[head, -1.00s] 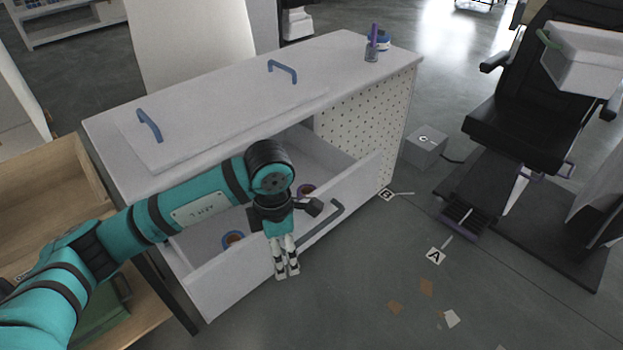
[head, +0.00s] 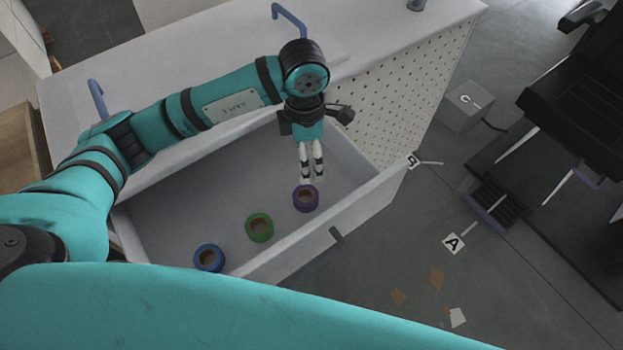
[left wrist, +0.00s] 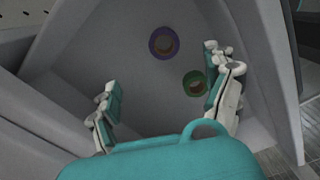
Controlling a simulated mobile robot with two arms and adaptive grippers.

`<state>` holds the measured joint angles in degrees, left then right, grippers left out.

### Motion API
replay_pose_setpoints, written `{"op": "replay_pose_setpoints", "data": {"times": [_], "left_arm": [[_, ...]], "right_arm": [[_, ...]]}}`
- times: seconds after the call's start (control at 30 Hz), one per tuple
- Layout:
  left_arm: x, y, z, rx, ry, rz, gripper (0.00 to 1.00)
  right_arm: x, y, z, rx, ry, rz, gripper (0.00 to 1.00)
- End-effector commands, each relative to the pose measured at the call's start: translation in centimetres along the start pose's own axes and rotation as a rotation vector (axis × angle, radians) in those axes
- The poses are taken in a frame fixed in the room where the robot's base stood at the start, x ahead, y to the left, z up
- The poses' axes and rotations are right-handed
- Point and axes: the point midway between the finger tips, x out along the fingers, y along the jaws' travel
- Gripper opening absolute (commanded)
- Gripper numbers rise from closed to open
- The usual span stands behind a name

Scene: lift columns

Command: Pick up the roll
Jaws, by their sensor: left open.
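Three rolls lie in the open drawer in the head view: a purple roll (head: 306,209) at the right, a green roll (head: 249,228) in the middle and a blue roll (head: 198,260) at the left. My left gripper (head: 312,180) points down over the drawer, its fingertips just beside the purple roll in the picture; the height gap is unclear. In the left wrist view the open, empty fingers (left wrist: 162,72) frame the drawer floor, with the purple roll (left wrist: 152,43) and green roll (left wrist: 186,84) ahead. The blue roll does not show there. My right gripper is not in view.
The drawer's front wall (head: 368,205) and side walls surround the rolls. The white cabinet top (head: 400,45) with blue handles (head: 290,18) lies behind my arm. A black chair (head: 572,100) and a grey box (head: 466,105) stand at the right. A large teal part of my body covers the bottom.

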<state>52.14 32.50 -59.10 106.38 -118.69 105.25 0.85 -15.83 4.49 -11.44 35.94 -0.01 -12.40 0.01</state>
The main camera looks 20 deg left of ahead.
Motion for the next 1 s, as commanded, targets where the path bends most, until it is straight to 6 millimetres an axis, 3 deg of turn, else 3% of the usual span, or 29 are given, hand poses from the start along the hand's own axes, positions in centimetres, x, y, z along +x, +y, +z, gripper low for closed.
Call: {"op": "replay_pose_setpoints", "data": {"times": [0.37, 0.5, 0.73, 1.0], "left_arm": [[7.9, -0.2, -0.1, 0.0, 0.003, -0.006, 0.86], [10.2, -0.1, -0.1, 0.0, 0.002, -0.004, 0.86], [11.9, -0.1, 0.0, 0.001, 0.001, -0.002, 0.86], [15.6, -0.3, -0.2, 0.001, 0.002, -0.004, 0.86]], "right_arm": [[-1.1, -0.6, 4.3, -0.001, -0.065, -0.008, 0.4], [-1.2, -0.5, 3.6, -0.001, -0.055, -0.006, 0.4], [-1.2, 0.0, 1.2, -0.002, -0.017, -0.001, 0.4], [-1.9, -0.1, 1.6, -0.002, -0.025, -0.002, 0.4]]}}
